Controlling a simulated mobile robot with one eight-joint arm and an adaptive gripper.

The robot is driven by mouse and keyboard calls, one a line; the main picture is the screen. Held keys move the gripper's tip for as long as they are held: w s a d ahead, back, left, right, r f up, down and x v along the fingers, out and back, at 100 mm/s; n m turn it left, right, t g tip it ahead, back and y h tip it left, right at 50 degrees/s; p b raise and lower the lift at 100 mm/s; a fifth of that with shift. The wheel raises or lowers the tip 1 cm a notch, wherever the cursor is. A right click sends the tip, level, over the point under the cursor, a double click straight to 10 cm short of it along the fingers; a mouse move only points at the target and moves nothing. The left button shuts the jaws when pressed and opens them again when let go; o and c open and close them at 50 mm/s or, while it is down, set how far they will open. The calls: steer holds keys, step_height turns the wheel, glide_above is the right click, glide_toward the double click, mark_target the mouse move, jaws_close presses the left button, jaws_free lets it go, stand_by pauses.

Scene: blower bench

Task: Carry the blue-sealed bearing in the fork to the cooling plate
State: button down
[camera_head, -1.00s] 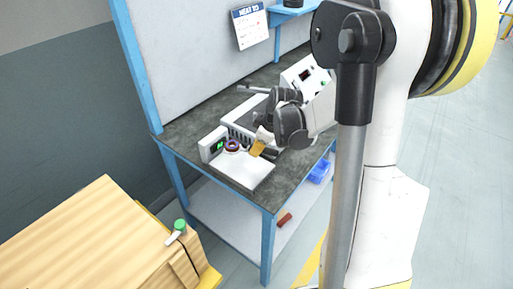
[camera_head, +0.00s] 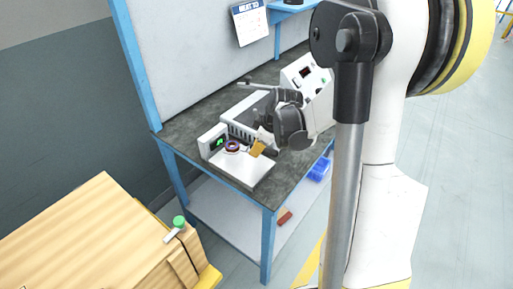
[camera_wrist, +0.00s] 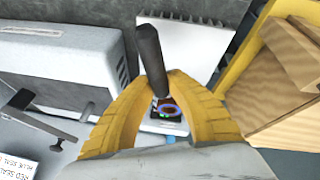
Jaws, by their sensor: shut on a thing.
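My gripper (camera_head: 257,149) hangs low over the bench with its yellow fingers closed. The wrist view shows the fingers (camera_wrist: 165,100) shut around the dark handle of the fork (camera_wrist: 150,55). In the head view the bearing (camera_head: 232,147) is a small purple-blue ring left of my gripper, by the white plate (camera_head: 245,172). I cannot tell whether it touches the plate. I cannot tell for sure which white surface is the cooling plate.
A box with a green display (camera_head: 214,142) stands at the plate's left end. A white ribbed unit (camera_head: 240,130) lies behind, and a control box (camera_head: 308,78) at the back right. A wooden-topped cart (camera_head: 95,235) stands front left. The bench's front right corner is clear.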

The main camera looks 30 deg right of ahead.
mark_target(257, 163)
steer(key=shift+f+b, duration=1.45)
steer(key=shift+f, duration=0.4)
steer(key=shift+f, duration=0.2)
steer(key=c, duration=1.3)
jaws_free()
steer(key=shift+c, duration=0.2)
steer(key=shift+r, duration=0.1)
steer(key=v, duration=1.2)
steer(key=s+a+r+m+t, duration=0.1)
steer(key=s+a+m, duration=0.2)
steer(key=s+a, duration=0.3)
steer(key=s+a+r+m+t, duration=0.1)
steer(key=s+a+m, duration=0.3)
steer(key=s+a, duration=0.3)
steer(key=a, duration=0.5)
steer(key=shift+s+a+r+h, duration=0.2)
steer(key=shift+r+h, duration=0.1)
